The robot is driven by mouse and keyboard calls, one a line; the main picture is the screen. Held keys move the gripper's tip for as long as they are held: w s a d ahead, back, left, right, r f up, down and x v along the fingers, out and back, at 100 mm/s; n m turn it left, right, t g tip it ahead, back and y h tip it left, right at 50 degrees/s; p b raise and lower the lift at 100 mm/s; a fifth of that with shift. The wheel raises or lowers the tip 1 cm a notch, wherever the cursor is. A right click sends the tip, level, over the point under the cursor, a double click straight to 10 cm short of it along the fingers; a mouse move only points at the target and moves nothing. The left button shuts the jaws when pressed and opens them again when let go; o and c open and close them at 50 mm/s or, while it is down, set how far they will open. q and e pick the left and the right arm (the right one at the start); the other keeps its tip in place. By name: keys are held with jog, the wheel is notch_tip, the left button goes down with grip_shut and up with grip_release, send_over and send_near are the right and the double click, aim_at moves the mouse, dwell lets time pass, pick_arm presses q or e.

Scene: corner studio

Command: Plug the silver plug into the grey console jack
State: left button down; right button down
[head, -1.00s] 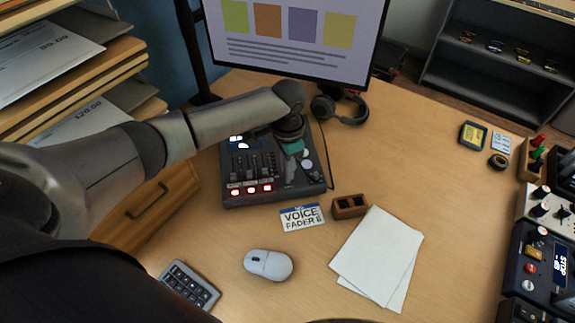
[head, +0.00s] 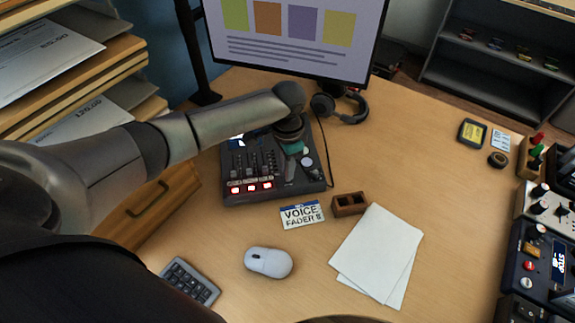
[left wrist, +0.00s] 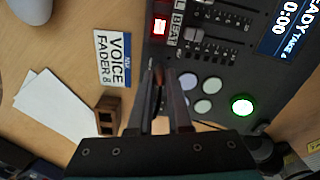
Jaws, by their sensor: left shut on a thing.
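The dark grey console (head: 232,198) stands on the desk below the monitor, with faders and lit red buttons; it also shows in the left wrist view (left wrist: 228,68). My left gripper (head: 290,172) points down over the console's right part. In the left wrist view my left gripper (left wrist: 168,80) is shut, its fingers close to the console's edge beside pale round pads. The silver plug is mostly hidden between the fingers. I cannot make out the jack, or whether the plug touches it. My right gripper is not in view.
A "VOICE FADER 8" card (head: 302,215), a brown two-slot block (head: 349,205), white paper (head: 376,257) and a mouse (head: 268,262) lie in front of the console. Headphones (head: 341,104) and a dark cable (head: 328,150) are behind and right.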

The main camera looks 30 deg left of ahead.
pick_arm(q)
jog(key=shift+f, duration=0.2)
jog(key=c, duration=0.8)
grip_release()
jog(key=shift+o, duration=0.2)
jog(key=shift+r, duration=0.1)
notch_tip(320, 180, up, 15)
jog(key=p, duration=0.3)
jog(key=shift+p, duration=0.35)
